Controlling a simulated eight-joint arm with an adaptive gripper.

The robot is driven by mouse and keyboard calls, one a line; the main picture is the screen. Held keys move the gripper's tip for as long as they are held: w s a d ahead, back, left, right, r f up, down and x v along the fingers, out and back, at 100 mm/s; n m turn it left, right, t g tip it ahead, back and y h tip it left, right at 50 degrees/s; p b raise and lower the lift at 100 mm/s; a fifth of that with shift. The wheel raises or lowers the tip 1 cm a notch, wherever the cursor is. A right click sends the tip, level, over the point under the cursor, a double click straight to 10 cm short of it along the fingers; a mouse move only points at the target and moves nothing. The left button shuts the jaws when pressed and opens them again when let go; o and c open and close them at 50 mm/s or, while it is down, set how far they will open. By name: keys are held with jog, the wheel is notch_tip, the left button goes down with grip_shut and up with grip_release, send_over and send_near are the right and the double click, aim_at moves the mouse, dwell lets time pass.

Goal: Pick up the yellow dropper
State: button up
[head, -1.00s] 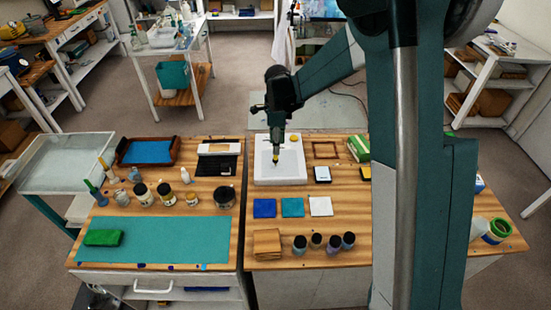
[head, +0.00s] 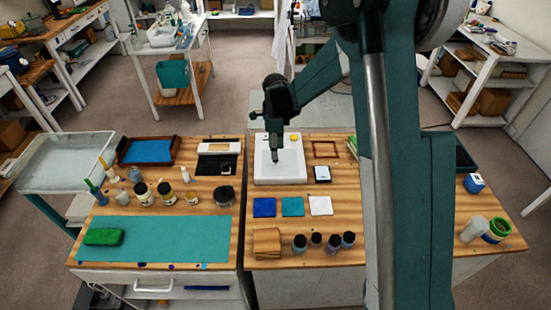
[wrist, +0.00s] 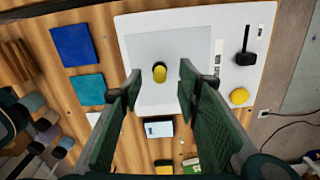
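A small yellow object with a dark top, likely the yellow dropper (wrist: 159,73), is on the grey plate of a white flat device (wrist: 145,28) in the wrist view. My gripper (wrist: 158,82) is open above it, with its two green fingers wide apart and the yellow object showing between their tips. Nothing is held. In the head view my gripper (head: 275,155) points down over the white device (head: 294,170). I cannot make out the yellow object there. I cannot tell how far below the fingertips it is.
A yellow disc (wrist: 239,97) and a black handled piece (wrist: 246,48) are at the device's far side. Blue (head: 264,207), teal (head: 292,207) and white (head: 320,206) squares lie in front. A small dark-and-white box (head: 322,174) sits to the right. Several dark-capped jars stand at the front edge.

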jog(key=shift+f, duration=0.15)
jog(key=shift+f, duration=2.55)
jog(key=c, duration=0.8)
